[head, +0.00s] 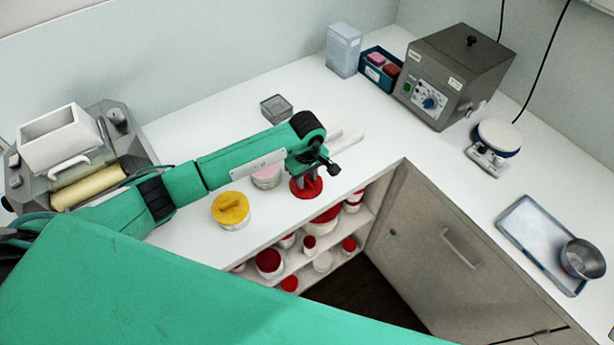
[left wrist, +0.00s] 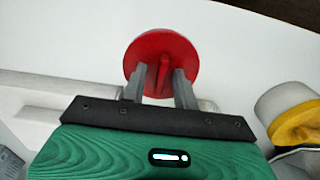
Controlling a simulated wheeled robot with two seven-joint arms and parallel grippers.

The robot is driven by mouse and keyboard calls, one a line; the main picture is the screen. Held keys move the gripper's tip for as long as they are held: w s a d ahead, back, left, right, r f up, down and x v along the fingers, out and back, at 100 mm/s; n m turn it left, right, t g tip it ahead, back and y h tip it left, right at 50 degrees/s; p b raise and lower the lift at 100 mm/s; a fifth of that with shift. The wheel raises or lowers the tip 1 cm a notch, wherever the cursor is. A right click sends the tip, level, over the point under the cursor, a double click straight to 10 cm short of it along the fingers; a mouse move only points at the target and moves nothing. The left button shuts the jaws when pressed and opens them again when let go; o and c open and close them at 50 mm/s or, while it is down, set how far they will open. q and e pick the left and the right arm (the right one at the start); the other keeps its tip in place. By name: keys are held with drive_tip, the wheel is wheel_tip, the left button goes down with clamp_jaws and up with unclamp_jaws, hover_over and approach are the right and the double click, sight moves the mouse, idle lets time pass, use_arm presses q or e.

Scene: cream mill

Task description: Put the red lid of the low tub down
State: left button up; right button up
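The red lid (head: 306,191) is a round disc near the counter's front edge, and it appears to lie flat on the white top. In the left wrist view the lid (left wrist: 184,52) shows a raised red grip bar in its middle. My left gripper (head: 309,184) is over the lid, pointing down. In the left wrist view its two fingers (left wrist: 160,84) stand apart on either side of the bar, with gaps visible. A low white tub with pink contents (head: 266,177) stands open just left of the lid. My right gripper is not in view.
A white tub with a yellow lid (head: 231,209) stands further left. Flat white pieces (head: 347,139) lie behind my gripper, near a small grey box (head: 276,108). Red-lidded tubs (head: 269,262) fill the shelves below. The counter at the right of the gripper is clear.

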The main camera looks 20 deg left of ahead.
sight(307, 179)
use_arm(q)
drive_tip(key=shift+r, duration=0.15)
wheel_tip(307, 179, up, 12)
drive_tip(key=p, duration=0.5)
